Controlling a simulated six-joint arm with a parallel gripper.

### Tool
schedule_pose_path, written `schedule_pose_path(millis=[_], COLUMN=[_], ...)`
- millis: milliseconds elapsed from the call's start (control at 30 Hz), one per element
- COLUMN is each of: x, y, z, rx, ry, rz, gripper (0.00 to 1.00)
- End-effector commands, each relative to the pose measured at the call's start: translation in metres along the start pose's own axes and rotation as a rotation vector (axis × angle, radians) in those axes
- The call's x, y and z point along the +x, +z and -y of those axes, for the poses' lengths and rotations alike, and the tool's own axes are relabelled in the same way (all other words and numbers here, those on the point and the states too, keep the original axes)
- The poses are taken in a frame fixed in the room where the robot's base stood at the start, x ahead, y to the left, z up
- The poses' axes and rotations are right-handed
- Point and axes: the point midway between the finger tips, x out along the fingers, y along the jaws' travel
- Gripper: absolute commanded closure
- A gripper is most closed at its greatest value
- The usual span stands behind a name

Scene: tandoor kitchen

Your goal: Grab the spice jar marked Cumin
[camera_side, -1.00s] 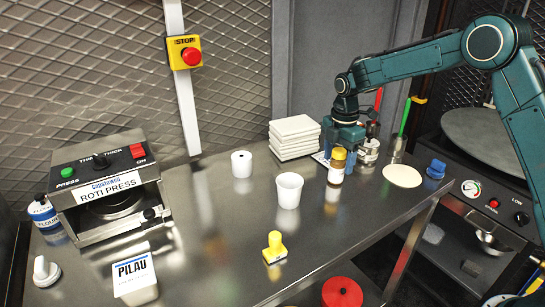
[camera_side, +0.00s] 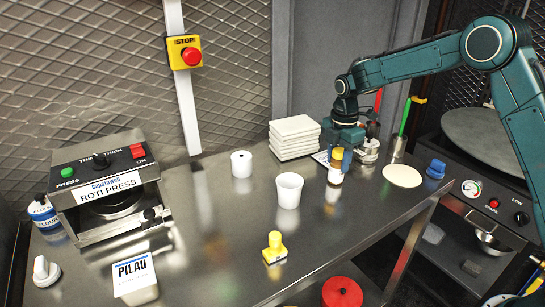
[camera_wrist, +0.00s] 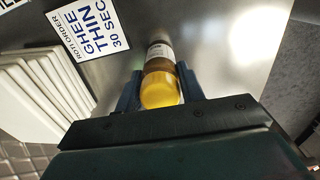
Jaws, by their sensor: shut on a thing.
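A small spice jar (camera_side: 335,176) with a yellow cap and a pale label stands upright near the back right of the steel table. Its label is too small to read in the side view. In the wrist view, the yellow cap (camera_wrist: 160,90) faces the camera, and the label is turned so that its name cannot be read. My gripper (camera_side: 338,163) comes down over the jar and is shut on it, with one blue finger on each side (camera_wrist: 160,85). I cannot tell whether the jar's base touches the table.
A white cup (camera_side: 289,190) is front left. A flatbread (camera_side: 402,176) and a jar with green-handled tool (camera_side: 397,147) are at the right.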

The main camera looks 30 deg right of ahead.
Motion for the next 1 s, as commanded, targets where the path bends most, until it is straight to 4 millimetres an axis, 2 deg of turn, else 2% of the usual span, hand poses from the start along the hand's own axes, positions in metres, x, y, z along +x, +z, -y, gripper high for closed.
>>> schedule_pose_path(millis=[267,467,667,1000], x=[-0.006,-0.025,-0.059,-0.134], y=[0.000,0.000,0.000,0.000], z=[-0.001,-0.001,-0.001,-0.001], rx=[0.000,0.000,0.000,0.000], ry=[0.002,0.005,0.006,0.007], rz=[0.000,0.000,0.000,0.000], gripper=[0.87,0.87,0.87,0.87])
